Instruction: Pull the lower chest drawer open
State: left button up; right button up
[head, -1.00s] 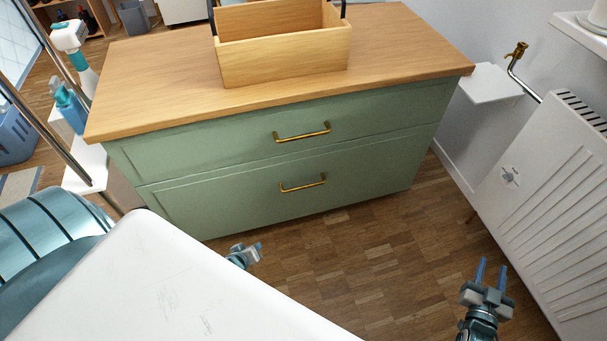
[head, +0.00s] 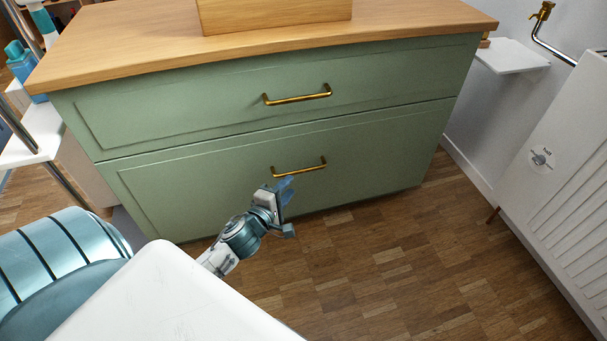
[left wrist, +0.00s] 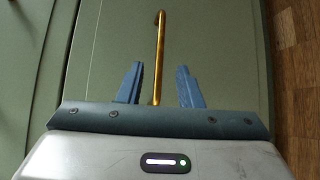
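The green chest has two drawers with brass bar handles. The lower drawer (head: 370,150) looks shut, and its brass handle (head: 300,171) is at the middle of its front. My left gripper (head: 286,192) is just below and in front of that handle. In the left wrist view my left gripper (left wrist: 160,85) is open, its two blue fingers apart with the brass handle (left wrist: 160,45) showing between them. I cannot tell how far the handle lies beyond the fingertips. My right gripper is not in view.
The upper drawer (head: 220,105) looks shut under the wooden top (head: 400,22), which bears a wooden box (head: 275,12). A white radiator (head: 565,170) stands at the right. The wood floor (head: 400,265) before the chest is clear.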

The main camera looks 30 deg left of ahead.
aim_at(303, 170)
pick_arm(q)
jog(key=w, duration=0.3)
jog(key=w+f, duration=0.1)
jog(key=w, duration=0.5)
jog(key=shift+w+a+f, duration=0.1)
jog(key=shift+a+f, duration=0.1)
jog(key=shift+a, duration=0.1)
grip_shut()
